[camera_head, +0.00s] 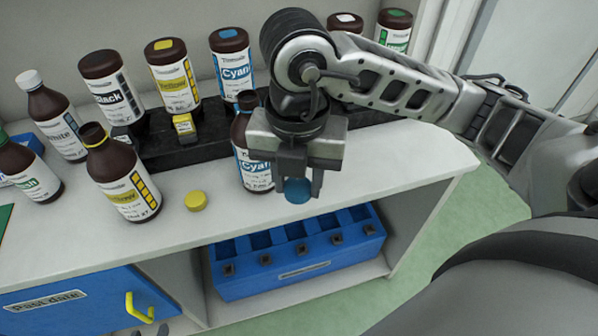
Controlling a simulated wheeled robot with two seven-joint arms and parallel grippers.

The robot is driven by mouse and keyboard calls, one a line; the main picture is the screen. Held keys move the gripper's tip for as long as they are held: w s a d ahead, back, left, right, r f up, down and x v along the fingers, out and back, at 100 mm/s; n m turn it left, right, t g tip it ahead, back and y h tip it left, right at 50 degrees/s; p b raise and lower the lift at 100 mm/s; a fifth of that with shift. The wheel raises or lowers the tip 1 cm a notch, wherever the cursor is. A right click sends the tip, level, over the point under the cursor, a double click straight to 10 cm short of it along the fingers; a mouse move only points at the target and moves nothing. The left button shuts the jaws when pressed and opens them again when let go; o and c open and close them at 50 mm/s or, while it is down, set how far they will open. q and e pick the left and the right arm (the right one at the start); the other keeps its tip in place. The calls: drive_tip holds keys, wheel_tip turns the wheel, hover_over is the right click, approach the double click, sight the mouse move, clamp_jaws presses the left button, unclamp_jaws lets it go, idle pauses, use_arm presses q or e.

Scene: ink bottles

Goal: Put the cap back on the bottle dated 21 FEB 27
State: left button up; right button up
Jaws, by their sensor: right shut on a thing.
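My right gripper (297,180) reaches in from the right and is shut on a blue cap (297,191), held in front of the shelf top's front part. A brown cyan bottle (252,168) stands upright just left of and behind the gripper, partly covered by it; no blue cap shows on its neck. A brown yellow-label bottle (122,180) stands open further left. A yellow cap (195,201) lies on the white top between these two bottles. The handwritten dates are too small to read. My left gripper is not in view.
A black stepped rack (160,150) at the back holds several capped bottles. A white-capped bottle (55,120) and a green-label bottle (25,170) stand at the left. Below are a blue compartment bin (290,278) and a blue "Past date" door (85,303) with a yellow handle.

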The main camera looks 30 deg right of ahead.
drive_tip(key=n, duration=0.3)
drive_tip(key=w+n, duration=0.1)
drive_tip(key=n, duration=0.1)
drive_tip(key=shift+d+r+n, duration=0.1)
drive_tip(key=shift+d+n, duration=0.05)
drive_tip(key=shift+n, duration=0.25)
drive_tip(key=n, duration=0.2)
drive_tip(key=w+n, duration=0.1)
drive_tip(key=n, duration=0.2)
drive_tip(key=shift+d+r, duration=0.1)
drive_tip(key=w+n, duration=0.1)
drive_tip(key=n, duration=1)
drive_tip(key=w+d+r+n, duration=0.1)
drive_tip(key=w+n, duration=0.1)
drive_tip(key=n, duration=0.9)
drive_tip(key=w+r+n, duration=0.1)
drive_tip(key=w+n, duration=0.1)
drive_tip(key=n, duration=0.9)
drive_tip(key=shift+d, duration=0.4)
